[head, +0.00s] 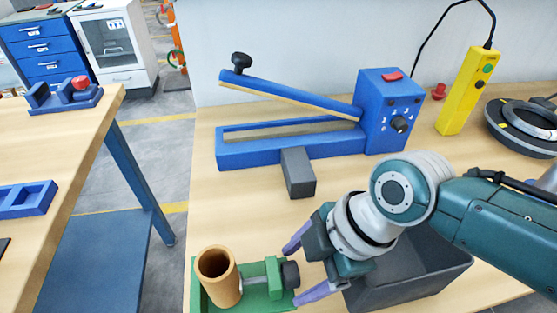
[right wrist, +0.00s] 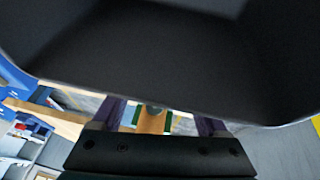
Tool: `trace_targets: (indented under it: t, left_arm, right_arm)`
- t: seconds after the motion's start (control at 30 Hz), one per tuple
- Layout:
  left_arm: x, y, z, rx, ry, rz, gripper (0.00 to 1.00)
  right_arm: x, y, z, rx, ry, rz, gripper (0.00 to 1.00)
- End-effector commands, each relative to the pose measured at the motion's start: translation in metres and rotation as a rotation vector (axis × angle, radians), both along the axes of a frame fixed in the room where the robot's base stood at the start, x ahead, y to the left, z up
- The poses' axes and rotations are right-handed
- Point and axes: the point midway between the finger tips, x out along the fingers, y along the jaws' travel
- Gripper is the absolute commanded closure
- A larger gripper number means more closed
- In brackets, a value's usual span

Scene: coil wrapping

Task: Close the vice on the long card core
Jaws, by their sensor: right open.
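The card core (head: 222,283), a brown hollow tube, stands upright in the green vice (head: 273,272) at the front left of the workbench. The vice's dark round knob (head: 290,274) sticks out on its right side. My right gripper (head: 302,270) is open, its two purple fingers on either side of the knob; I cannot tell whether they touch it. In the right wrist view, a tan strip of the core (right wrist: 152,122) and green vice parts show between the fingers (right wrist: 160,118). My left gripper is not in view.
A dark grey bin (head: 420,275) stands under my right wrist and fills the upper right wrist view. A grey block (head: 298,173) lies before the blue sealer (head: 290,148). A yellow control box (head: 467,90) stands at the back right. Bare bench lies left of the block.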

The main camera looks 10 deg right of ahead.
Motion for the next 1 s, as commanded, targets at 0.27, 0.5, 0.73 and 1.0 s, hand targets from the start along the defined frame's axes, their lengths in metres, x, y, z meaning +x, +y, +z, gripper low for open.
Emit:
trace_targets:
  t: [0.27, 0.5, 0.73, 1.0]
  left_arm:
    - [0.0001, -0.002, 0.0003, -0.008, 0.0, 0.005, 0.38]
    - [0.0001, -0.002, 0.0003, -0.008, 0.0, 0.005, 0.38]
    - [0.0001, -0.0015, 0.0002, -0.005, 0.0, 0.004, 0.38]
    - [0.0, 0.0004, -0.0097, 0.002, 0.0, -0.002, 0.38]
  right_arm:
    - [0.0001, -0.0001, 0.0004, 0.0, 0.0, 0.0, 0.46]
    - [0.0001, -0.0002, 0.0004, 0.0, 0.0, -0.001, 0.73]
    - [0.0, -0.0002, 0.0004, 0.0, 0.0, -0.001, 0.99]
    - [0.0028, -0.0002, -0.0034, 0.0, 0.043, -0.002, 1.0]
